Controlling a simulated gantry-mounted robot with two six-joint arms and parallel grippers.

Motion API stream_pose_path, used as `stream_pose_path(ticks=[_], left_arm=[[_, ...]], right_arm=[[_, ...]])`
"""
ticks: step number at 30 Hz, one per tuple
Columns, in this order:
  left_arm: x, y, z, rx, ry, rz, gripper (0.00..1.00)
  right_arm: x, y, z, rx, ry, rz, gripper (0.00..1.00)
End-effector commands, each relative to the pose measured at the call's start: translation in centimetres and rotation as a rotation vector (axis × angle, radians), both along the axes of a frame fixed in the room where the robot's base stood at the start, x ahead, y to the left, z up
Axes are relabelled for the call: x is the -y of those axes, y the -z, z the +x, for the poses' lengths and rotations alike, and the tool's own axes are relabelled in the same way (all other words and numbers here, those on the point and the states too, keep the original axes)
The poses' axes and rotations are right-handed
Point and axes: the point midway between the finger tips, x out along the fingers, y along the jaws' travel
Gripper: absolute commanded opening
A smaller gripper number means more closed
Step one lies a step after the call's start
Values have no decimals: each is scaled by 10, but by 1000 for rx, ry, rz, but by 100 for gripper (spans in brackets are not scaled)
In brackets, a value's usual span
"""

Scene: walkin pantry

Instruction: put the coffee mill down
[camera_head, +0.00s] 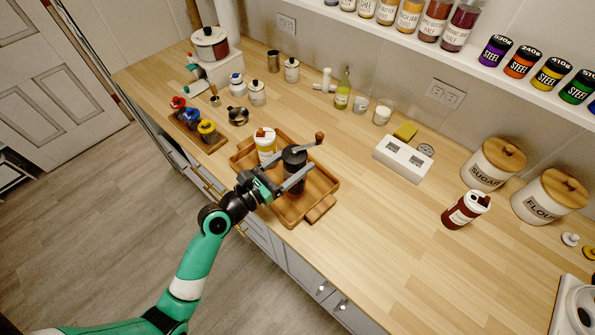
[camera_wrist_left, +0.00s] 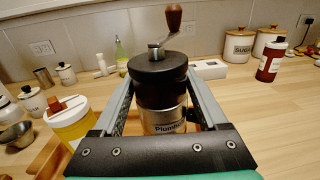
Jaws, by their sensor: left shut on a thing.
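The coffee mill (camera_head: 294,158) has a black lid, a crank with a brown wooden knob and a metal lower body with a label. My left gripper (camera_head: 292,172) is shut on its body, one finger on each side. In the left wrist view the mill (camera_wrist_left: 158,80) stands upright between the fingers. In the head view it is over the right part of a wooden tray (camera_head: 326,184). Its base is hidden, so I cannot tell whether it touches the tray. My right gripper is not in view.
A jar with amber contents (camera_head: 265,142) stands in the tray close left of the mill. A small wooden rack with coloured-top items (camera_head: 198,131) is left of the tray. A white block (camera_head: 403,158) is further right. The counter right of the tray is clear up to a red-brown jar (camera_head: 463,212).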

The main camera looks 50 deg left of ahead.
Motion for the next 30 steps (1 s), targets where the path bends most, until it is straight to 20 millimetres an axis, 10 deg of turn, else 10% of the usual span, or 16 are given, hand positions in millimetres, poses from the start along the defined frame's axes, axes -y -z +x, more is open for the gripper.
stream_pose_path(ticks=[26, 27, 30], left_arm=[[-2, 49, 14, 4, -1, 1, 0], [-2, 49, 14, 1, 0, 1, 81], [-2, 49, 14, 1, 0, 1, 99]], right_arm=[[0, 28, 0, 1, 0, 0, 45], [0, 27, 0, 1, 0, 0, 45], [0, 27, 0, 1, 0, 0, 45]])
